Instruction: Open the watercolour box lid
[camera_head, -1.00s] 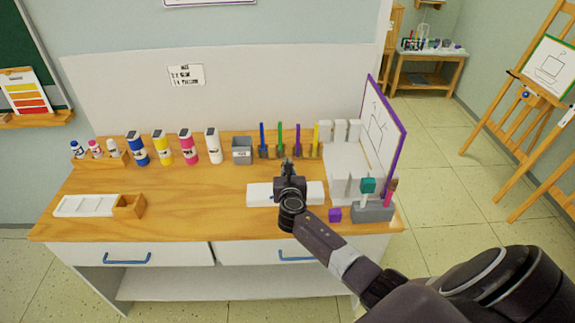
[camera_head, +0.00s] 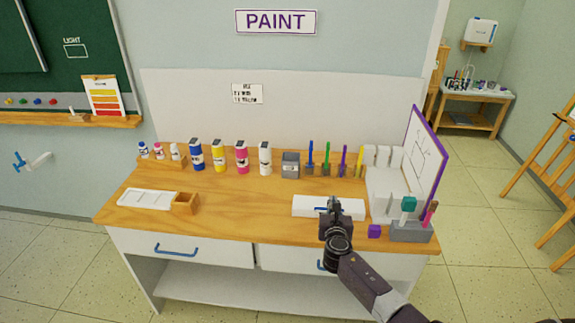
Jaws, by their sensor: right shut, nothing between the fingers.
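A white box (camera_head: 307,206), which looks like the watercolour box, lies on the wooden table right of centre. A small dark mark shows on its top near the gripper. Its lid looks flat and closed, though the middle and front are partly hidden. My right gripper (camera_head: 335,203) reaches in from the lower right, with its fingertips over or at the middle of the box. It is shut and holds nothing. I cannot tell whether the fingertips touch the lid. My left gripper is not in view.
Several paint bottles (camera_head: 242,158), a grey cup (camera_head: 290,167) and upright brushes (camera_head: 328,160) line the back.

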